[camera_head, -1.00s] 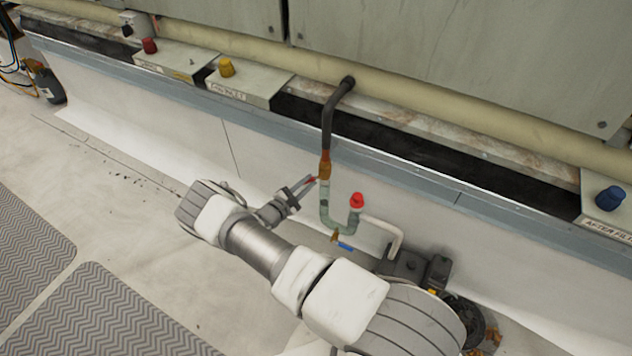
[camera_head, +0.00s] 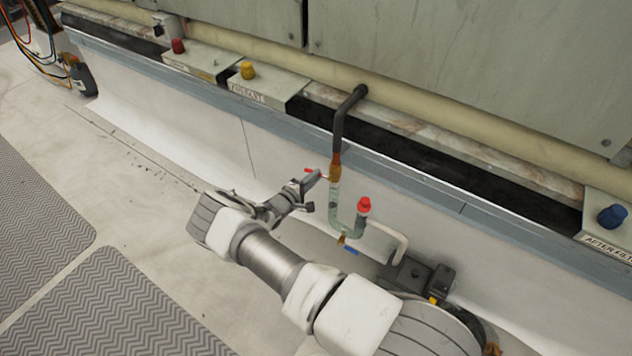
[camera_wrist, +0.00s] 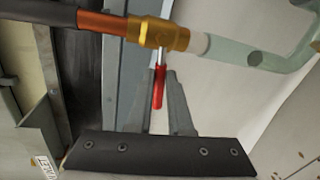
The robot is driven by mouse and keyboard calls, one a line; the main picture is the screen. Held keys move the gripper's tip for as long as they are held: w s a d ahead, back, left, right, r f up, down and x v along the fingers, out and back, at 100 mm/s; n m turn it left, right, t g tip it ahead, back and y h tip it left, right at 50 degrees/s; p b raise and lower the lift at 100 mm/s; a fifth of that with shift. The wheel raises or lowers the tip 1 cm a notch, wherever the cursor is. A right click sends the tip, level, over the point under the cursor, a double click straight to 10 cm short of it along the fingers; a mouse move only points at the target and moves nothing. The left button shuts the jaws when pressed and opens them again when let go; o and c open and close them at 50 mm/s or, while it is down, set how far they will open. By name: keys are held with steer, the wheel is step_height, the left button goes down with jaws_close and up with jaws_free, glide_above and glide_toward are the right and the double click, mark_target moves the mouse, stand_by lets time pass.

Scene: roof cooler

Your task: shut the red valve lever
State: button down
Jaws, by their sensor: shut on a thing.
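The red valve lever (camera_wrist: 158,88) sticks out crosswise from the brass valve (camera_wrist: 163,34) in the wrist view. My gripper (camera_wrist: 162,78) has its two fingers on either side of the lever, shut on it. The fingers hide part of the lever's sides. In the head view, the brass valve (camera_head: 335,160) sits on the pipe below its dark bend. A small red end of the lever (camera_head: 308,171) shows just past my gripper (camera_head: 316,178), left of the pipe.
Below the valve, a pale green U-bend (camera_head: 334,215) carries a red cap (camera_head: 364,205) and a small blue-handled valve (camera_head: 351,250). A pump (camera_head: 408,272) stands lower right. Blue (camera_head: 612,216), yellow (camera_head: 247,70) and red (camera_head: 178,46) knobs line the unit.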

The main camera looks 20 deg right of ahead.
steer(key=shift+r+m+p, duration=0.4)
steer(key=shift+m+p, duration=0.15)
steer(key=shift+m, duration=0.05)
steer(key=c, duration=0.8)
jaws_free()
steer(key=shift+c, duration=0.2)
steer(key=p+v, duration=0.4)
steer(key=v, duration=1.3)
steer(key=shift+s, duration=0.3)
